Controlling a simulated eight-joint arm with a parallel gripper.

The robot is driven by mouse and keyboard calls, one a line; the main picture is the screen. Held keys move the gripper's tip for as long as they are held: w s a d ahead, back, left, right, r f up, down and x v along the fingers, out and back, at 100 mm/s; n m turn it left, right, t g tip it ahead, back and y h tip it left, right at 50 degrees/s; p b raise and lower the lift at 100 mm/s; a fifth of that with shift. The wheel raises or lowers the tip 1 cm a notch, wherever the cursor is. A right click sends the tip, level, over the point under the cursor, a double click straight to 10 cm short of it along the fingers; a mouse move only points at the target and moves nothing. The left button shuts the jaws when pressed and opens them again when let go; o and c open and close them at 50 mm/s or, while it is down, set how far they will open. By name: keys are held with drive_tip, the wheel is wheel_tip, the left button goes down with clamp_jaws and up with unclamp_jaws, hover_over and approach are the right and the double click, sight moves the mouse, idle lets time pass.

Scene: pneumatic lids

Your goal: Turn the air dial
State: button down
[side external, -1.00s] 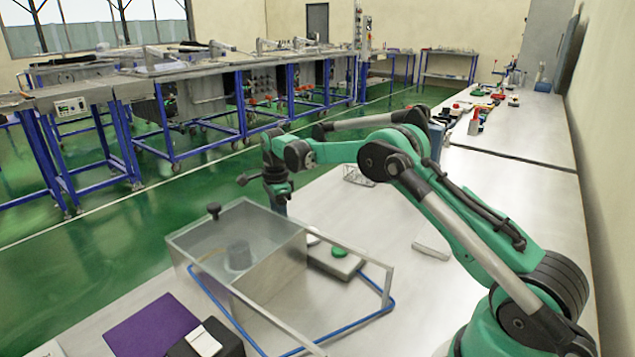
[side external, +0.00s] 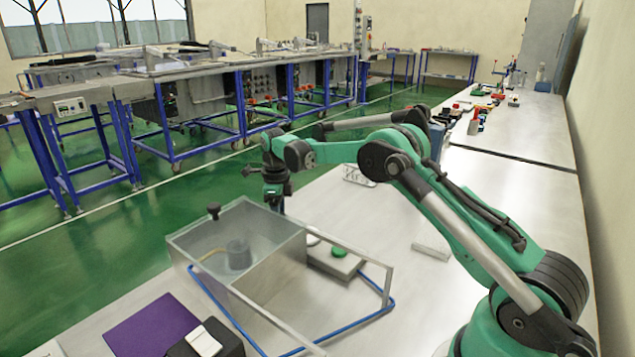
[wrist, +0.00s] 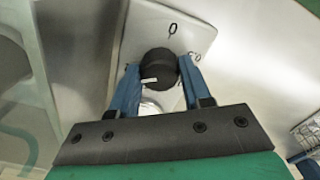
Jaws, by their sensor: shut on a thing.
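The air dial is a round black knob (wrist: 158,66) with a white pointer mark, on a light grey plate (wrist: 196,28) with printed marks. In the wrist view my gripper (wrist: 160,74) has its two blue fingers on either side of the knob, shut on it. The white mark points left in that picture. In the side external view my gripper (side external: 275,192) points down behind the clear box (side external: 270,268), and the dial is hidden there.
The clear box has a black-knobbed lid (side external: 213,211) and a dark cylinder (side external: 238,255) inside. A green button (side external: 338,252), a metal frame with blue tubing (side external: 345,329) and a purple mat (side external: 158,326) are nearby.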

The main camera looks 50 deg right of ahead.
idle(0.4)
drive_tip(key=shift+c, duration=2)
unclamp_jaws()
drive_tip(key=shift+r, duration=2.85)
